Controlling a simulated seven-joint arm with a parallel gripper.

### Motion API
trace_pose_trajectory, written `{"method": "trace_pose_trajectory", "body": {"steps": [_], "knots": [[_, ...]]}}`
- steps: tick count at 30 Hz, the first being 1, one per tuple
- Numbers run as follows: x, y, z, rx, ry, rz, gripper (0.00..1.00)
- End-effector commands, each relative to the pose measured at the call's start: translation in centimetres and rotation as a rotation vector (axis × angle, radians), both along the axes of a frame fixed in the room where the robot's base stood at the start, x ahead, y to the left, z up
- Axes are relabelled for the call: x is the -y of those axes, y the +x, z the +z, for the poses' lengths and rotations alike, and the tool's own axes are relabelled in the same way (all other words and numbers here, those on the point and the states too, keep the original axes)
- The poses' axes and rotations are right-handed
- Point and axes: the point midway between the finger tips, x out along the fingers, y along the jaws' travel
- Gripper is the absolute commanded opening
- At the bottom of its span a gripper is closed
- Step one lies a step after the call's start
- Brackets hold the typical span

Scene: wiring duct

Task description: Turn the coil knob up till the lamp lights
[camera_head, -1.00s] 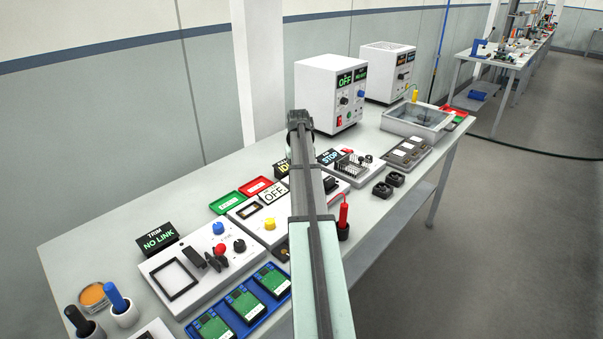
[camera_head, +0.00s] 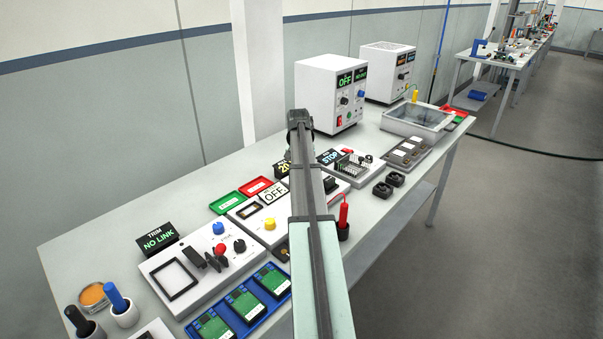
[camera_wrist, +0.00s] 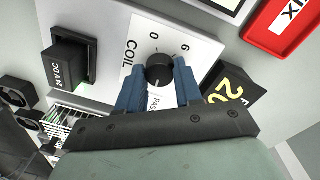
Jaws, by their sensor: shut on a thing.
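I cannot make out a lit lamp there. In the head view my arm hides the knob and my fingers.
A black 24VDC block (camera_wrist: 68,68) stands left of the knob. A red bin (camera_wrist: 290,30) lies at the upper right. In the head view, a red-handled tool in a black holder (camera_head: 343,229) stands just right of my arm, and a trim panel (camera_head: 170,279) lies left.

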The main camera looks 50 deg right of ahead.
Motion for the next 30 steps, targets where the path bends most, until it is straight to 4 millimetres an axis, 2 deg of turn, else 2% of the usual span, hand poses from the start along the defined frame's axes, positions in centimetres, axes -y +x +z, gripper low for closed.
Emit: {"method": "trace_pose_trajectory", "body": {"steps": [9, 22, 23, 30], "knots": [[0.03, 0.01, 0.02, 0.000, 0.000, -0.098, 0.04], [0.03, 0.02, 0.02, 0.000, 0.000, -0.109, 0.04], [0.03, 0.02, 0.03, 0.000, 0.000, -0.109, 0.36], [0.03, 0.02, 0.02, 0.000, 0.000, -0.108, 0.59]]}}
